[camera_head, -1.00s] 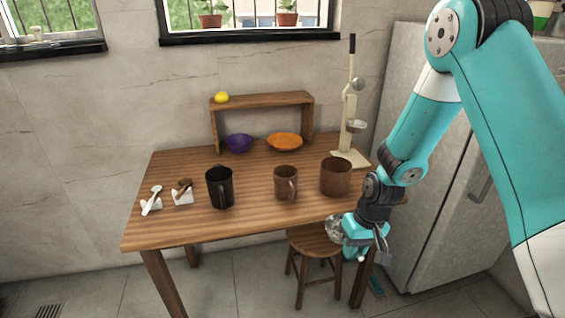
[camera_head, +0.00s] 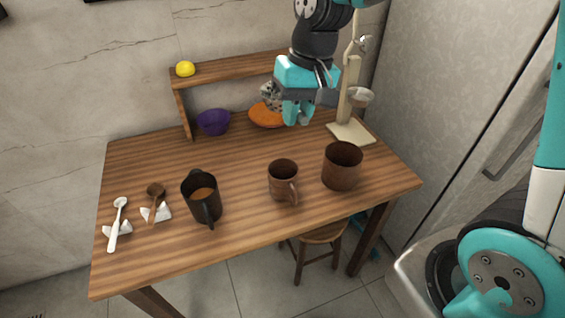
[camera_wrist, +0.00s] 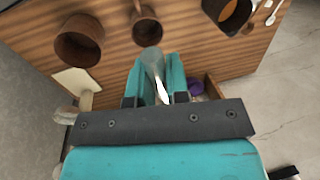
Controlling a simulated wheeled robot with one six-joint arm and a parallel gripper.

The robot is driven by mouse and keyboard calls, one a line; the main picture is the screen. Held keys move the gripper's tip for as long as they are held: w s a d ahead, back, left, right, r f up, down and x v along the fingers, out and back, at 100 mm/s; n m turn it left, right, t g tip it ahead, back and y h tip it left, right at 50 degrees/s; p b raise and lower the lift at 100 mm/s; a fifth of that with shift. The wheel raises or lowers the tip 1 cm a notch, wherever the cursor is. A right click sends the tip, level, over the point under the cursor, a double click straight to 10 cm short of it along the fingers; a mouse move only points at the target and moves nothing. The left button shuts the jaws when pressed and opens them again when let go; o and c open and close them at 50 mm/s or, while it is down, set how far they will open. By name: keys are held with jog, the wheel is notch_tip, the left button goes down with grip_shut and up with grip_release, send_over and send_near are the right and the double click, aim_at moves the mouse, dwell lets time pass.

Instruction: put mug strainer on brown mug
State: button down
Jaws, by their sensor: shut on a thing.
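The brown mug (camera_head: 281,184) stands upright on the wooden table, with its handle toward the front right. It also shows in the wrist view (camera_wrist: 146,34). My gripper (camera_head: 297,116) is above the back of the table, pointing down, behind and higher than the brown mug. It is shut on the metallic mug strainer (camera_head: 271,95), which sticks out to its left. In the wrist view the strainer's shiny metal part (camera_wrist: 155,64) lies between the fingers (camera_wrist: 157,72). Much of the strainer is hidden or too small to make out.
A larger brown pot (camera_head: 341,168) stands right of the mug. A black mug (camera_head: 203,202) holding brown liquid stands left. A cream press stand (camera_head: 350,132), orange bowl (camera_head: 262,116), purple bowl (camera_head: 213,122) and wooden shelf (camera_head: 225,66) are behind. Spoons lie at left.

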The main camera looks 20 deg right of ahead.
aim_at(294, 192)
notch_tip(294, 192, down, 19)
jog(key=shift+b, duration=0.3)
jog(key=shift+f, duration=0.15)
jog(key=c, duration=1.1)
grip_release()
jog(key=shift+d+r, duration=0.1)
jog(key=shift+r, duration=0.4)
notch_tip(294, 192, up, 11)
jog(key=d, duration=0.2)
jog(key=s+a+r+n+y, duration=0.1)
jog(key=s+a+r+n, duration=0.2)
jog(key=s+r, duration=0.3)
jog(key=s+a+r+n+y, duration=0.1)
jog(key=s+a+r+n, duration=0.2)
jog(key=s+r, duration=0.3)
jog(key=s+n, duration=0.1)
jog(key=s, duration=0.4)
jog(key=shift+s+a, duration=0.3)
jog(key=shift+s, duration=0.05)
